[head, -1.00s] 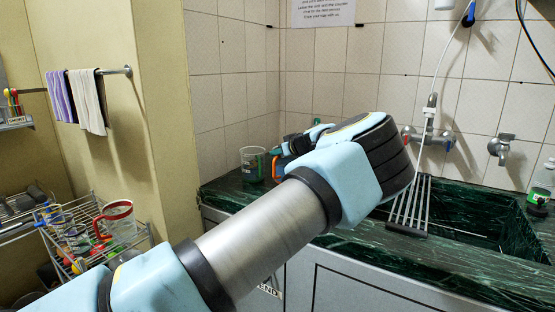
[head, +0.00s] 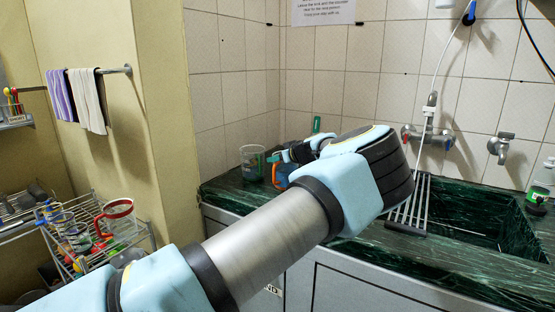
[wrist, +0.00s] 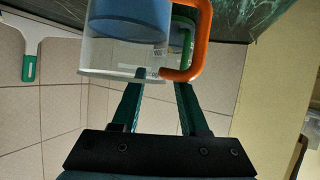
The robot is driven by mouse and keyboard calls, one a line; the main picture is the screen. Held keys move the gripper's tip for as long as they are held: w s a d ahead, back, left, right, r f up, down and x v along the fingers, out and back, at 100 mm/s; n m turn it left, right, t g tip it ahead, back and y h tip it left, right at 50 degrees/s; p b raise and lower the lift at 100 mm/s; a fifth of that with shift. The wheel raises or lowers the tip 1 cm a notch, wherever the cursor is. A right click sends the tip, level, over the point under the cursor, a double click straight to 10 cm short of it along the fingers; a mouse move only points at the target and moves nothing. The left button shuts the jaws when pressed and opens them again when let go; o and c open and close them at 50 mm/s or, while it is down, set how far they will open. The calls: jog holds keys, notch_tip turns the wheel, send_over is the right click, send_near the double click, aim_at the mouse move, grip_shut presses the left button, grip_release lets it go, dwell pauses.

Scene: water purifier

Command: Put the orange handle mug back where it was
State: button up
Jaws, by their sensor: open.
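The orange handle mug is clear with blue inside. In the head view, its orange handle (head: 275,171) shows on the green counter, and my arm hides much of the mug. In the wrist view, the mug (wrist: 105,55) is at the top, just beyond my fingertips, with the handle to its right. My gripper (wrist: 158,95) is open, its two green fingers apart and pointing at the mug. I cannot tell whether the fingertips touch it. In the head view my gripper (head: 290,154) is close beside the mug, mostly hidden by my wrist.
A clear glass mug with a green handle (head: 252,163) stands left of the orange handle mug. A wire rack (head: 95,240) at the lower left holds a red-rimmed mug (head: 118,220) and other cups. The sink (head: 465,215) and taps (head: 428,135) are at the right.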

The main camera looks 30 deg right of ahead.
jog(key=b+v, duration=0.3)
jog(key=v, duration=0.9)
jog(key=shift+b, duration=0.3)
jog(key=shift+w, duration=0.15)
jog(key=w+a+f+n+g+y, duration=0.1)
jog(key=w+a+f+g+y, duration=0.2)
jog(key=a, duration=0.9)
jog(key=w+a+f+n+g, duration=0.1)
jog(key=w+a+f+g, duration=0.1)
jog(key=w+a+f, duration=0.65)
jog(key=s+a+g, duration=0.2)
jog(key=a, duration=0.5)
jog(key=s+a+g, duration=0.1)
jog(key=s+a, duration=0.2)
jog(key=a, duration=0.3)
jog(key=s+a+r+m+g+h, duration=0.2)
jog(key=s+a+m+g+h, duration=0.1)
jog(key=s+a, duration=1.5)
jog(key=s+m, duration=0.1)
jog(key=s, duration=0.2)
jog(key=shift+s+a+g+h, duration=0.15)
jog(key=shift+a+g+h, duration=0.15)
jog(key=shift+a+h, duration=0.1)
